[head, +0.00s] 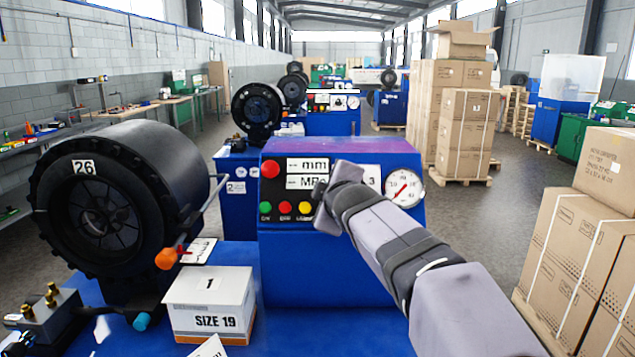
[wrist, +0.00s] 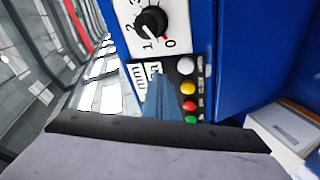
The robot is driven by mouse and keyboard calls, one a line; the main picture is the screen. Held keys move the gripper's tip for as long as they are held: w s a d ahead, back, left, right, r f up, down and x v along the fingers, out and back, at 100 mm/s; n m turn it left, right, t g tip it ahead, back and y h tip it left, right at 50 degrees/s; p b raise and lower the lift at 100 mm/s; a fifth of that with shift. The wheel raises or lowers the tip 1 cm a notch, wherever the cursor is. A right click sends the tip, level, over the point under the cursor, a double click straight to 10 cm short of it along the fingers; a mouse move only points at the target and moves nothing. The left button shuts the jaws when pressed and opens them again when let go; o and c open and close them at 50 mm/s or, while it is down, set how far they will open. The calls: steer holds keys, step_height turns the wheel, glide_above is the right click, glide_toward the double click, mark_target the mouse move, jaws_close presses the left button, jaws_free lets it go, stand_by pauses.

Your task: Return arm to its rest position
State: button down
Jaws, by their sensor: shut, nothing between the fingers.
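My arm reaches in from the lower right of the head view, and its wrist is in front of the blue control box (head: 330,275). My gripper (head: 321,222) points at the box's front panel, beside the coloured buttons (head: 285,208). It covers part of the panel, including the rightmost buttons and part of the labels. In the wrist view my gripper (wrist: 157,80) is a narrow grey-blue wedge, shut and empty, over the black button strip (wrist: 185,90). I cannot tell whether the tip touches the panel.
A black crimper head (head: 105,200) marked 26 stands at left, with an orange-knobbed handle (head: 166,258). A white SIZE 19 box (head: 210,305) sits on the blue bench (head: 300,335). A pressure gauge (head: 404,188) is right of the arm. Cartons (head: 570,270) stand on the floor at right.

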steer(key=s+f+m+g, duration=0.2)
steer(key=s+f+g, duration=0.1)
steer(key=s+f, duration=0.4)
steer(key=s+d+f+m+g, duration=0.1)
steer(key=s+f+m+g, duration=0.1)
steer(key=s+f+g, duration=0.2)
steer(key=s+f+m+g+h, duration=0.1)
steer(key=s+f+m+g, duration=0.2)
steer(key=s+f, duration=0.7)
steer(key=shift+s+d+f+b, duration=0.1)
steer(key=shift+f+b, duration=0.1)
steer(key=shift+f, duration=0.65)
steer(key=shift+d+f+b, duration=0.1)
steer(key=shift+f+b, duration=0.05)
steer(key=shift+f, duration=0.65)
steer(key=s+f+m+g, duration=0.2)
steer(key=s+f+g, duration=0.2)
steer(key=s, duration=0.6)
steer(key=s+d+f+m+h+b, duration=0.1)
steer(key=s+d+f+m+b, duration=0.25)
steer(key=d+f, duration=0.4)
steer(key=s+d+f+m+b, duration=0.3)
steer(key=s+d+f, duration=0.15)
steer(key=f, duration=0.65)
step_height(320, 180, up, 19)
steer(key=p, duration=1.9)
steer(key=shift+s+a+g, duration=0.2)
steer(key=shift+s+g, duration=0.05)
steer(key=shift+g, duration=0.05)
